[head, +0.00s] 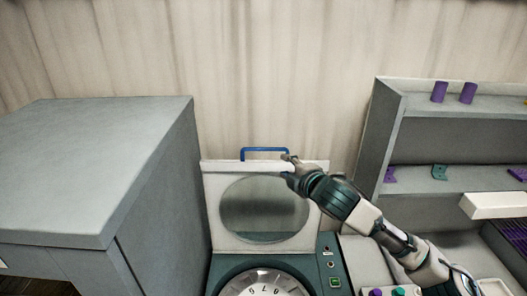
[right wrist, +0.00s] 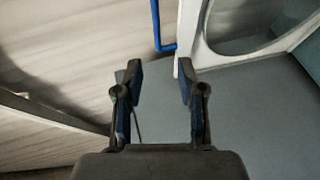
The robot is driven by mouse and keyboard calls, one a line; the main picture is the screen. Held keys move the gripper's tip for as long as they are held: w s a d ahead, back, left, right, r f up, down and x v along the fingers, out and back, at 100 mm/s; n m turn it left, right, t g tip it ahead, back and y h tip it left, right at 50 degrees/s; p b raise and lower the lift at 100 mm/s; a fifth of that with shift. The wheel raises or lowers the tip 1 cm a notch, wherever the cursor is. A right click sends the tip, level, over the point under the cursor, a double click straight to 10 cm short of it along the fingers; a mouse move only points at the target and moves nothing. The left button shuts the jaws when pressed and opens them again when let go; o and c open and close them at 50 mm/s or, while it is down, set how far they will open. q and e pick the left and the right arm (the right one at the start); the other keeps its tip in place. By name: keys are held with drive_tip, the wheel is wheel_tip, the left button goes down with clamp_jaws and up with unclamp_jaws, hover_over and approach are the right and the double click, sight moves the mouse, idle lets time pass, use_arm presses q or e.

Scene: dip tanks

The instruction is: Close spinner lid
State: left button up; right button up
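The spinner lid (head: 210,200) stands open, raised upright at the back of the spinner. It is a pale panel with a round grey window and a blue handle (head: 264,150) on its top edge. The teal spinner body (head: 332,262) is below it, with a dial-like round opening (head: 264,285). My right gripper (head: 287,163) is at the lid's upper right corner, right of the handle. In the right wrist view its fingers (right wrist: 158,85) are apart with nothing between them; the handle (right wrist: 157,25) and lid edge (right wrist: 187,50) lie just beyond. My left gripper is not in view.
A large grey cabinet (head: 100,160) stands close on the left. Grey shelves (head: 420,130) on the right hold purple and teal parts and a white tray (head: 495,205). A pale wall (head: 270,70) is behind the spinner.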

drive_tip(key=p, duration=0.3)
approach(267, 150)
drive_tip(key=w, duration=0.3)
drive_tip(key=x, duration=0.2)
drive_tip(key=a+p+x, duration=0.1)
drive_tip(key=x, duration=0.2)
drive_tip(key=s+p+x, duration=0.1)
drive_tip(key=x, duration=0.2)
drive_tip(key=shift+w+a+f, duration=0.15)
drive_tip(key=shift+a+f, duration=0.2)
drive_tip(key=shift+f, duration=0.05)
drive_tip(key=shift+w+d+f, duration=0.1)
drive_tip(key=shift+d, duration=0.45)
drive_tip(key=c, duration=0.7)
clamp_jaws()
